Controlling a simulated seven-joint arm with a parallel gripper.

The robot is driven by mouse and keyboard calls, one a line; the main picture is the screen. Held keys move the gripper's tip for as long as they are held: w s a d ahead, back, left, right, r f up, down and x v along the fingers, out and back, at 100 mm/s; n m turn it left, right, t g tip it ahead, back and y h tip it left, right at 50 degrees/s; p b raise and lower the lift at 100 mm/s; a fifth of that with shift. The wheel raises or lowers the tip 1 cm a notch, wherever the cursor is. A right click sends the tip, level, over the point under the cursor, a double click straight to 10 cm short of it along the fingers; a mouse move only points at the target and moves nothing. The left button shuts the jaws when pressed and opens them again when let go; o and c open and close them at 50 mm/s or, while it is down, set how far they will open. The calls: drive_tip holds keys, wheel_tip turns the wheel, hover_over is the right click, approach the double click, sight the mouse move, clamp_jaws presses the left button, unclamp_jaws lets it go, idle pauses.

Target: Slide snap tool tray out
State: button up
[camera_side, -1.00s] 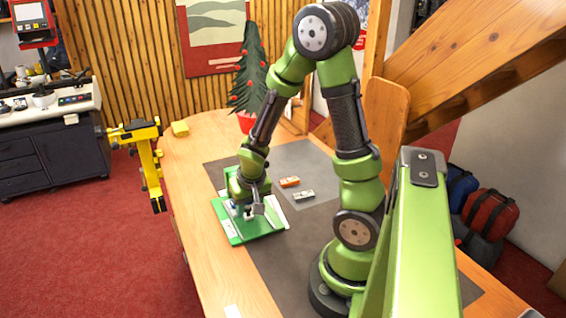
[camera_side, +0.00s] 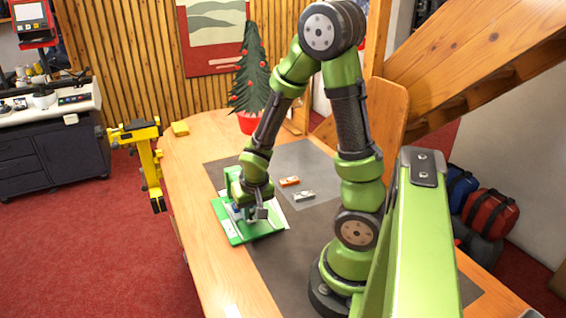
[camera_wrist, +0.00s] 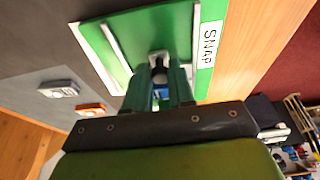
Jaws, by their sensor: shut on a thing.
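The snap tool tray is a flat green panel (camera_side: 262,232) with pale strips, lying on the bench mat near its left edge. In the wrist view the green tray (camera_wrist: 125,42) fills the top, with a white label (camera_wrist: 208,45) reading SNAP at its right side. My gripper (camera_side: 243,213) is low over the middle of the tray. In the wrist view my gripper (camera_wrist: 160,76) has its green fingers closed around a small grey-and-dark handle piece (camera_wrist: 158,60) standing on the tray. The lower part of the grip is partly hidden by the fingers.
An orange block (camera_side: 289,181) and a grey block (camera_side: 304,196) lie on the mat right of the tray. A yellow stand (camera_side: 150,165) is off the bench's left side. Bare wood lies left of the tray.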

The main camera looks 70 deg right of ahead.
drive_tip(key=shift+s+a, duration=0.6)
drive_tip(key=shift+a, duration=0.15)
idle(0.6)
drive_tip(key=o, duration=0.5)
drive_tip(key=shift+r, duration=5)
